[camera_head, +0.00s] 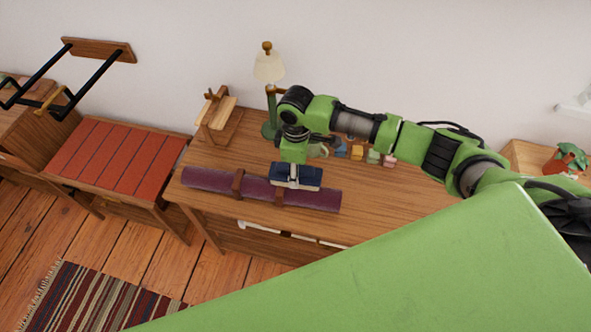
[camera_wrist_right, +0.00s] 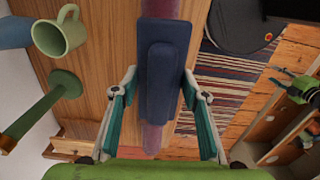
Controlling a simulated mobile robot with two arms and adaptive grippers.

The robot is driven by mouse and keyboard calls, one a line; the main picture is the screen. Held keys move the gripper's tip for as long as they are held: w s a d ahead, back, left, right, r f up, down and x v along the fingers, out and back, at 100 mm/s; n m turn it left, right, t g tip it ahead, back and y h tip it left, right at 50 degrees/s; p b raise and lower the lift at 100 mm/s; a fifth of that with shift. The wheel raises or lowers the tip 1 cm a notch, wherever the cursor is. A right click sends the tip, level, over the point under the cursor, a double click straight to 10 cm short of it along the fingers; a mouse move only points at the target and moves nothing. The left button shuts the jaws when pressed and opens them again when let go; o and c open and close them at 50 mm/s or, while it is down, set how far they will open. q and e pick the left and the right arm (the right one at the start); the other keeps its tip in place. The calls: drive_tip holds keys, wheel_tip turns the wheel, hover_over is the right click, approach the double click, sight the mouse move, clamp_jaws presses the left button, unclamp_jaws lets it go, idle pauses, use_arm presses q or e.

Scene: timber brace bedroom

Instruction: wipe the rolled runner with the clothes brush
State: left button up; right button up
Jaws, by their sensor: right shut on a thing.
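The rolled runner (camera_head: 215,181) is a long purple roll with brown straps, lying along the front of the wooden desk. In the right wrist view, parts of it (camera_wrist_right: 152,138) show beyond both ends of the brush. The clothes brush (camera_head: 305,178) is a dark blue block, also in the right wrist view (camera_wrist_right: 163,75). My right gripper (camera_head: 293,172) is shut on the brush and points down over the runner's middle. The brush lies over the runner; I cannot tell whether they touch. In the right wrist view, my fingers (camera_wrist_right: 162,82) flank the brush. My left gripper is not in view.
A green mug (camera_wrist_right: 62,33) shows in the right wrist view. A red slatted bench (camera_head: 115,160) stands left.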

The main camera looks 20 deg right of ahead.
drive_tip(key=shift+r+p, duration=0.6)
drive_tip(key=shift+r, duration=0.7)
